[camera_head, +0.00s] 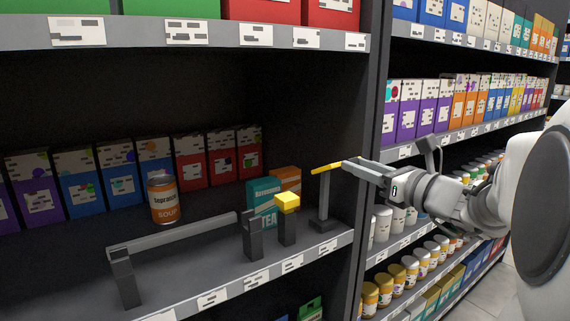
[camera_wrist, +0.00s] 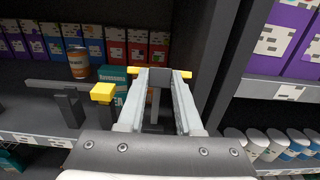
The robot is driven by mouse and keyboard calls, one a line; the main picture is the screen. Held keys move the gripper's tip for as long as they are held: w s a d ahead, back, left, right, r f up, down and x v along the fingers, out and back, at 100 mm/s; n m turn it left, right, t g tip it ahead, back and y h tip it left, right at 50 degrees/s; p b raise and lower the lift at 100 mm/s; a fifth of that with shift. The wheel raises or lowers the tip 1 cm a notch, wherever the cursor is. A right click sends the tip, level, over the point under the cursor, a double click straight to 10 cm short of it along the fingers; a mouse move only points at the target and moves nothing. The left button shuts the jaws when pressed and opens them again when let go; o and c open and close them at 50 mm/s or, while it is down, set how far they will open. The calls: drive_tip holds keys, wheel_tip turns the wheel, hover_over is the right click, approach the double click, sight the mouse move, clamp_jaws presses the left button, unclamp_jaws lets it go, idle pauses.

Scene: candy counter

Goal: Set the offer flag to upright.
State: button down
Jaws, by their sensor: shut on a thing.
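The offer flag appears to be the dark post (camera_head: 323,198) on a small base at the right end of the shelf, with a yellow bar (camera_head: 327,168) across its top. The post looks close to upright; any slight tilt is hard to judge. My gripper (camera_head: 352,164) reaches in from the right at the height of the bar and is shut on the flag near its top. In the wrist view, the yellow bar (camera_wrist: 187,74) shows beyond both fingers, and the post (camera_wrist: 155,106) shows between them. The exact contact is partly hidden by the fingers.
Left of the flag stand a post with a yellow block (camera_head: 287,203) and a long grey rail (camera_head: 180,234) on posts. A soup can (camera_head: 163,198), a teal tea box (camera_head: 263,203) and several boxes stand behind. A dark upright divider (camera_head: 372,130) is close on the right.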

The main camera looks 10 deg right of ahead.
drive_tip(key=shift+r, duration=0.1)
idle(0.8)
drive_tip(key=r+g+p, duration=0.1)
drive_tip(key=p, duration=0.3)
drive_tip(key=w+r+g+h+p, duration=0.1)
drive_tip(key=p, duration=0.4)
drive_tip(key=r+g+p, duration=0.1)
drive_tip(key=r+p, duration=0.1)
drive_tip(key=p, duration=0.3)
drive_tip(key=shift+w+a+g, duration=0.35)
drive_tip(key=shift+g, duration=0.05)
drive_tip(key=w+r+g+p, duration=0.1)
drive_tip(key=p, duration=0.3)
drive_tip(key=g+h+p, duration=0.1)
drive_tip(key=p, duration=0.4)
drive_tip(key=shift+w+a+r, duration=0.3)
drive_tip(key=shift+w+r, duration=0.05)
drive_tip(key=shift+w, duration=0.05)
drive_tip(key=p, duration=0.2)
drive_tip(key=w+g+p, duration=0.1)
drive_tip(key=p, duration=0.1)
drive_tip(key=g+h+p, duration=0.1)
drive_tip(key=p, duration=0.1)
drive_tip(key=shift+w+a+r, duration=0.15)
drive_tip(key=shift+a+r, duration=0.1)
drive_tip(key=shift+w+g+p, duration=0.2)
drive_tip(key=shift+g+p, duration=0.2)
drive_tip(key=shift+p, duration=0.55)
drive_tip(key=shift+f, duration=0.15)
